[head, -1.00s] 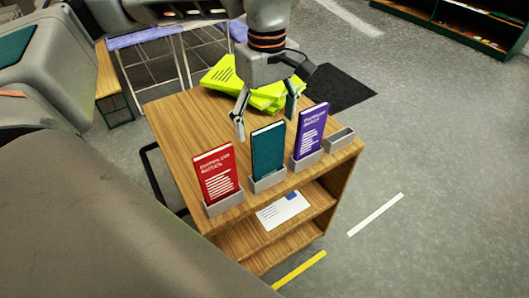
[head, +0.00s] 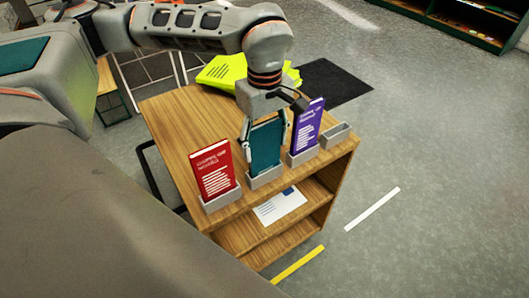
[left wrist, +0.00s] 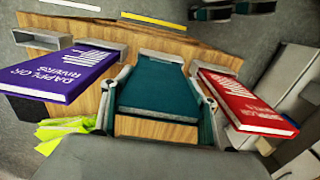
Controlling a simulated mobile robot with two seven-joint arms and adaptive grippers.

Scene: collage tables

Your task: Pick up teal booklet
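The teal booklet (head: 266,146) stands upright in a grey holder (head: 265,178) on the wooden shelf unit's top, between a red and a purple booklet. My left gripper (head: 265,137) is down over it, one finger at each side edge. In the left wrist view, the teal booklet (left wrist: 158,95) fills most of the space between the fingers (left wrist: 157,112). I cannot tell whether the fingers press on it or stand slightly apart. Its lower end is still in the holder. My right gripper is not in view.
The red booklet (head: 213,169) and purple booklet (head: 308,127) stand close on either side in their own holders. An empty grey holder (head: 337,135) is at the right end. A white envelope (head: 279,205) lies on the shelf below.

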